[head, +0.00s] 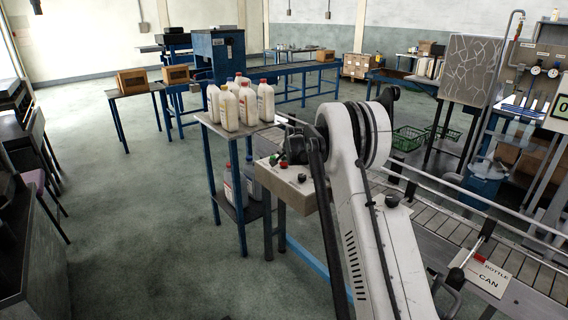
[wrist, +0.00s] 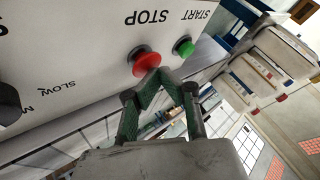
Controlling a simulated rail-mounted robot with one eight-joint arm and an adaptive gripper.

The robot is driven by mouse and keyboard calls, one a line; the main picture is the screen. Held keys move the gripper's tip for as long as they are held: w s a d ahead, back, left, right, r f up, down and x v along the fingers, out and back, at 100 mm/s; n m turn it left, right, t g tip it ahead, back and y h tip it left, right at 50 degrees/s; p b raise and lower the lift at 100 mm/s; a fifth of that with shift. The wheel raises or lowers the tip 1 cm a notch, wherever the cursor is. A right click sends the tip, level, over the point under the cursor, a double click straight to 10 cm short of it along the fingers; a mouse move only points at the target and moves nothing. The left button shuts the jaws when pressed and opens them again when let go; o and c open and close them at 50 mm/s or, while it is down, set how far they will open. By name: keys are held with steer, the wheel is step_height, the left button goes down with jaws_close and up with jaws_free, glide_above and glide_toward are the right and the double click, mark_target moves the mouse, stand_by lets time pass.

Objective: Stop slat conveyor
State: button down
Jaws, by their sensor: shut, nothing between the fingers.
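The control box stands beside the slat conveyor (head: 460,228) in the head view (head: 296,198). Its white panel (wrist: 80,50) fills the upper left of the wrist view, with lettering upside down. The red STOP button (wrist: 144,60) sticks out from the panel. The green START button (wrist: 184,46) is to its right. My gripper (wrist: 156,76) is shut and empty, its green-grey fingertips right at the lower edge of the red button. I cannot tell whether they touch it. In the head view my white arm hides part of the box and conveyor.
A dark knob (wrist: 8,102) with SLOW lettering is on the panel's left. White bottles (head: 240,104) stand on a small blue-legged table (head: 216,130) left of the box. A BOTTLE/CAN sign (head: 486,272) stands at the conveyor. Open floor (head: 130,220) lies at left.

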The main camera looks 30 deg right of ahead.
stand_by(0.4)
steer(key=shift+r, duration=0.9)
steer(key=shift+r+p, duration=1.05)
steer(key=shift+r, duration=1.4)
